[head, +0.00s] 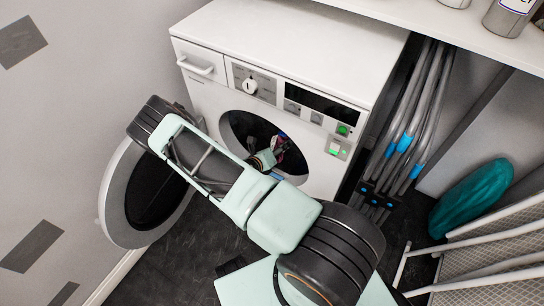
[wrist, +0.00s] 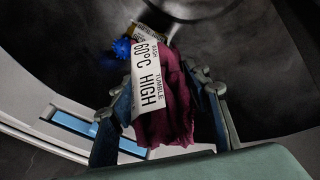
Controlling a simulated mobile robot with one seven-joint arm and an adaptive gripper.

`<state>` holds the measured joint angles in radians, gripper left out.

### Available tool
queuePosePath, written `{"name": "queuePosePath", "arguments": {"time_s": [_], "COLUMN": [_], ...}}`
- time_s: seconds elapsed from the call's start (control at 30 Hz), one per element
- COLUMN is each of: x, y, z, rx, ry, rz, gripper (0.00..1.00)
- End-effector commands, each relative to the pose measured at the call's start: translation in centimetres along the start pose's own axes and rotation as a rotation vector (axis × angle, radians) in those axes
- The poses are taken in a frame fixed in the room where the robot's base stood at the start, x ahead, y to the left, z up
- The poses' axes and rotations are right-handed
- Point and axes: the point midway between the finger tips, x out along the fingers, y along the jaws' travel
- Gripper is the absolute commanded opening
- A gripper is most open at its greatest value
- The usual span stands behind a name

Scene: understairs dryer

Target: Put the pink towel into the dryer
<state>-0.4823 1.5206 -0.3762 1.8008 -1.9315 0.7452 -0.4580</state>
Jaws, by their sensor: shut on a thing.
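The pink towel (wrist: 176,105) is a dark magenta bundle between the fingers of my gripper (wrist: 158,100) in the wrist view. A white tag reading "60°C HIGH" hangs across its front. My gripper is shut on the towel. The white dryer (head: 277,52) stands in the middle of the head view. Its round door (head: 116,208) is swung open to the left. My gripper (head: 268,158) is at the dryer's round opening, with dark drum wall around the towel in the wrist view. My arm hides part of the opening. I cannot tell whether the towel touches the drum.
A blue spiky ball (wrist: 122,48) is beside the towel's top. Grey poles (head: 408,110) stand right of the dryer. A teal bag-like object (head: 472,199) and a white-framed rack (head: 490,262) are at the right. A shelf (head: 440,22) overhangs the back right.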

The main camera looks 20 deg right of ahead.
Motion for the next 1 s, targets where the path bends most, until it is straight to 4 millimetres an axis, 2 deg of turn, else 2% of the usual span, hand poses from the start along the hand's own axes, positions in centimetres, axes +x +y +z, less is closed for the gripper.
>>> {"name": "queuePosePath", "arguments": {"time_s": [0.3,0.6,0.8,1.0], "x": [4.7,8.4,9.5,9.7], "y": [-1.1,-2.0,-2.3,-2.5], "z": [1.0,1.9,2.4,2.5], "rx": [0.001,0.001,-0.001,-0.001], "ry": [-0.001,0.0,-0.002,-0.001], "rz": [-0.002,-0.001,0.0,0.0], "gripper": [0.18,0.18,0.18,0.18]}}
